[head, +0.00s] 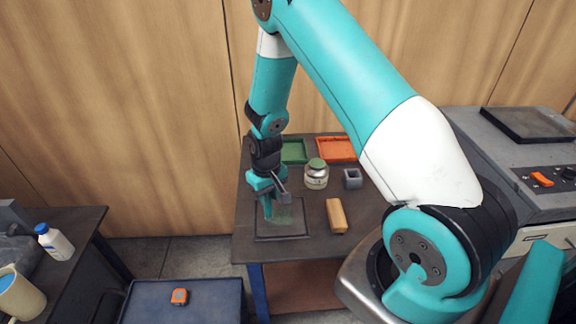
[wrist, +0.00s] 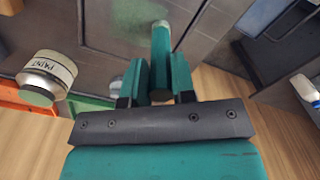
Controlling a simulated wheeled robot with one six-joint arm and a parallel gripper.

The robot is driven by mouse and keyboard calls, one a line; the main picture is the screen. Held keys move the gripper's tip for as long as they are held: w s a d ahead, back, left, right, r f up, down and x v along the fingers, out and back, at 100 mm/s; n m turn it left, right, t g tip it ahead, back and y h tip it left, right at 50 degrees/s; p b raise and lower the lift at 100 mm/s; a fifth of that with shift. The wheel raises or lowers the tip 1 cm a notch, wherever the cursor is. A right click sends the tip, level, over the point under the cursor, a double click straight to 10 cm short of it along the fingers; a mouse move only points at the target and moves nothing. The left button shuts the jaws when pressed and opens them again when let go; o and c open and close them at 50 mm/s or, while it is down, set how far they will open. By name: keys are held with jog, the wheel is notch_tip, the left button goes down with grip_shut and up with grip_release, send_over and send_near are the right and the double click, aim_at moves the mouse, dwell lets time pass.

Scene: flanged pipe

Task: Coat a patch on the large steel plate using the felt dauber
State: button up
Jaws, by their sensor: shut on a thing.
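The large steel plate (head: 270,237) lies flat on the dark workbench, and a dull green coated area (head: 286,214) shows on it. My gripper (head: 266,196) points down over the left part of the plate. In the wrist view my gripper (wrist: 156,90) is shut on the felt dauber (wrist: 160,62), a teal stick with a pale end pointing away from the jaws. Whether that end touches the plate cannot be told. The plate (wrist: 100,25) also shows there, with a faint greenish patch. A jar marked PAINT (head: 316,176) with a green top stands behind the plate.
A green tray (head: 293,151) and an orange tray (head: 336,149) sit at the bench's back. A grey hollow block (head: 352,179) and a tan block (head: 337,216) stand right of the plate. A grey machine (head: 535,175) is at the right; a side table (head: 88,232) is left.

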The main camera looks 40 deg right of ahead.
jog(key=shift+w+a+r+p, duration=0.2)
jog(key=shift+r+p, duration=0.15)
jog(key=shift+r, duration=0.05)
jog(key=shift+s+d+r+p, duration=0.1)
jog(key=shift+r+p, duration=0.2)
jog(key=shift+r, duration=0.3)
jog(key=shift+s+d+r+p, duration=0.1)
jog(key=shift+r+p, duration=0.2)
jog(key=shift+r, duration=0.25)
jog(key=shift+w+a+r+p, duration=0.15)
jog(key=shift+a+r+p, duration=0.1)
jog(key=shift+r+p, duration=1.55)
jog(key=shift+r, duration=0.65)
jog(key=shift+d, duration=0.1)
